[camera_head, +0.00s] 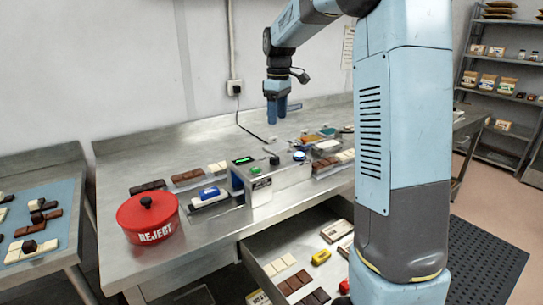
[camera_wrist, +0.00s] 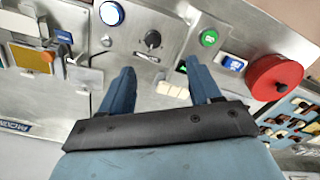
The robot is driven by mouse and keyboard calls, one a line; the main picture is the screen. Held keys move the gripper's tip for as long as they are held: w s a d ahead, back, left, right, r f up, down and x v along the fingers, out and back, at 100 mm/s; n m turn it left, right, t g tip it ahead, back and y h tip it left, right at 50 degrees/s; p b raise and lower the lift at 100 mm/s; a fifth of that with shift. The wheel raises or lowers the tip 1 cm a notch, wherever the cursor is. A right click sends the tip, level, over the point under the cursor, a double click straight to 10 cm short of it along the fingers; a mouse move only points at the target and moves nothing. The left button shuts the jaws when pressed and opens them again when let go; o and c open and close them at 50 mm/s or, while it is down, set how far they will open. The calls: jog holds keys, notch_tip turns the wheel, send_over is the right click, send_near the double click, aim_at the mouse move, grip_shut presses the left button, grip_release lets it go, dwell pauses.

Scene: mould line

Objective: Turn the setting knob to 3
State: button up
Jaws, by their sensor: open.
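The setting knob (camera_wrist: 152,39) is a dark round knob on the metal top of the control box in the wrist view. Small marks surround it, but the numbers and the exact setting are too small to read. It lies between a blue button (camera_wrist: 111,13) and a green button (camera_wrist: 209,38). My gripper (camera_wrist: 160,68) is open and empty, and its fingers do not touch the knob. In the head view my gripper (camera_head: 277,121) points down above the back of the control box (camera_head: 265,185).
A red REJECT pot (camera_head: 148,220) stands left of the box. Chocolate bars and a blue-topped item (camera_head: 209,193) lie around it on the steel bench (camera_head: 120,175). An open drawer (camera_head: 262,247) with bars is below. A wall cable (camera_head: 240,115) runs behind.

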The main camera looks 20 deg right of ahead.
aim_at(275, 158)
jog(key=shift+n, duration=0.4)
jog(key=f, duration=0.5)
jog(key=w+f, duration=0.1)
jog(key=f, duration=0.4)
jog(key=w+f, duration=0.1)
jog(key=f, duration=0.4)
jog(key=shift+w+a+f, duration=0.1)
jog(key=shift+f, duration=0.2)
jog(key=shift+c, duration=0.2)
